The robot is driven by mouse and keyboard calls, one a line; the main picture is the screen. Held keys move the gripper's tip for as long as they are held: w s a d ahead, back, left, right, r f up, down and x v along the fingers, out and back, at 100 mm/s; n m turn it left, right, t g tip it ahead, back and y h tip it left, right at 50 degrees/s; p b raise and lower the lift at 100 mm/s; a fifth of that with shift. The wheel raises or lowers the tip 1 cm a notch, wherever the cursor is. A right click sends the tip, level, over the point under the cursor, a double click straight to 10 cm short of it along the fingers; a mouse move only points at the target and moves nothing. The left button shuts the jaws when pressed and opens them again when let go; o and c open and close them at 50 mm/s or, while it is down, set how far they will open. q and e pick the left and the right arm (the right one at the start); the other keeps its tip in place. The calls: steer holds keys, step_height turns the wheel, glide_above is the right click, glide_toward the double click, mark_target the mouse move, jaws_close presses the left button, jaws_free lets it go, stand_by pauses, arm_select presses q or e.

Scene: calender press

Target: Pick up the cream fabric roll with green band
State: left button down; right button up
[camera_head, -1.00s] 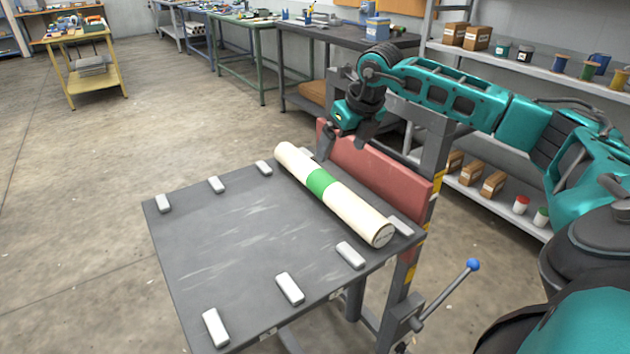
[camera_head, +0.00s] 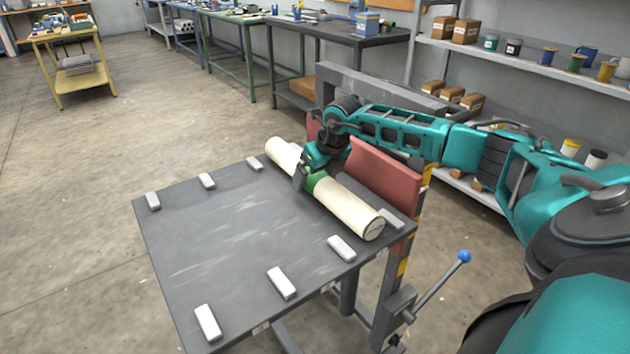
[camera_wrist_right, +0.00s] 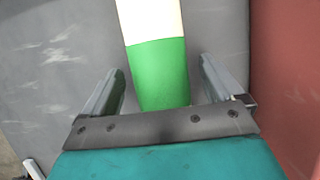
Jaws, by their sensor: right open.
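The cream fabric roll (camera_head: 352,208) with a green band (camera_head: 318,183) lies on the dark press table (camera_head: 225,235), along its right side beside the red roller panel. My right gripper (camera_head: 305,180) is down over the roll at the green band and hides part of it. In the right wrist view the green band (camera_wrist_right: 158,70) lies between the two open fingers of my right gripper (camera_wrist_right: 165,88), with a gap on each side. My left gripper is not in view.
The red panel (camera_head: 385,172) stands close on the right of the roll. Several light blocks, such as one at the front (camera_head: 208,322), sit along the table edges. A lever with a blue knob (camera_head: 463,257) sticks out at the front right. The table's middle is clear.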

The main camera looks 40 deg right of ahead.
steer(key=shift+c, duration=0.3)
steer(key=c, duration=1.4)
steer(key=shift+r, duration=0.1)
steer(key=shift+r, duration=0.15)
